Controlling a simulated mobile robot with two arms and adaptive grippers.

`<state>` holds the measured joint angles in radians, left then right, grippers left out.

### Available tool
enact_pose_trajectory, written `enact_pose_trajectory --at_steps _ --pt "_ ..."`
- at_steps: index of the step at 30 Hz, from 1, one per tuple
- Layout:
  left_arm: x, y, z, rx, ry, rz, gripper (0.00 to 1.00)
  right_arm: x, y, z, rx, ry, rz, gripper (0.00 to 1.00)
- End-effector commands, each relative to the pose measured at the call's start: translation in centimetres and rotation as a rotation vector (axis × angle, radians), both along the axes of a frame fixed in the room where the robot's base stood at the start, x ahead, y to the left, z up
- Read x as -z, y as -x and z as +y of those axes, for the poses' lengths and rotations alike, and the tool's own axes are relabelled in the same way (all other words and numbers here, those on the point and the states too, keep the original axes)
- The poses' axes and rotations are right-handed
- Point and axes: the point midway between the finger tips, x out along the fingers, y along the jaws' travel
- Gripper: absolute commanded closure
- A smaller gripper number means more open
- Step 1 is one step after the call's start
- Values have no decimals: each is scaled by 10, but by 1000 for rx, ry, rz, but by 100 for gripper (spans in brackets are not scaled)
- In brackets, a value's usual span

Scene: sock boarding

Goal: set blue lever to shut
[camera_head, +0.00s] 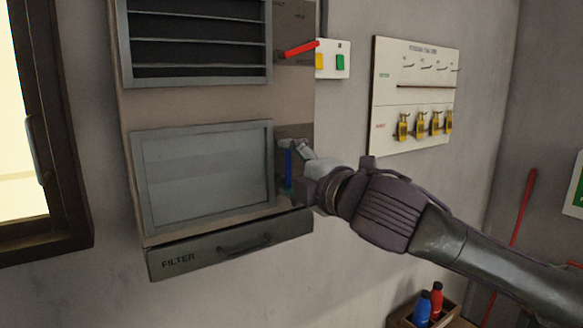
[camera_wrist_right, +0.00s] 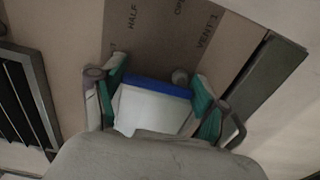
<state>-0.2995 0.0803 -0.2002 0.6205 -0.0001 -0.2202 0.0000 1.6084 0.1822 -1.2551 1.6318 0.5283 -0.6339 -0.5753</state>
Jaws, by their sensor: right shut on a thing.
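The blue lever (camera_head: 288,169) is on the right side of the wall cabinet, beside the lower grey panel. What shows of it in the head view runs roughly up and down. My right gripper (camera_head: 293,160) is at the lever and shut on it, hiding part of it. In the right wrist view a blue edge (camera_wrist_right: 157,87) lies between the green finger pads of my right gripper (camera_wrist_right: 160,92). Beyond it a brown plate (camera_wrist_right: 165,45) carries the words HALF and VENT 1, other words partly cut off. Which mark the lever points at is not clear. My left gripper is out of view.
A red lever (camera_head: 299,49) sits higher on the cabinet, below the level of the louvred vent's top (camera_head: 198,42). A FILTER drawer (camera_head: 205,253) juts out below.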

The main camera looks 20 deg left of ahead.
Motion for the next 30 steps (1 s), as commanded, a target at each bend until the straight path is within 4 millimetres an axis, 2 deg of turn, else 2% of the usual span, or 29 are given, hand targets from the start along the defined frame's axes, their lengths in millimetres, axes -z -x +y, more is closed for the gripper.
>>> enact_pose_trajectory --at_steps 6,7,11,23,26,30 --pt "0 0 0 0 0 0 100 -5 0 -1 1 -3 -10 61" --pt "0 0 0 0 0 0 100 -5 0 -1 1 -3 -10 23" --pt "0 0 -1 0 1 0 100 -4 0 -1 1 -3 -7 2" --pt "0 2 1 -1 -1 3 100 -1 1 -3 1 -2 -3 2" --pt "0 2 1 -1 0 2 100 -1 8 -11 -1 -2 -3 2" --pt "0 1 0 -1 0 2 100 -1 23 -31 0 -3 -2 2"
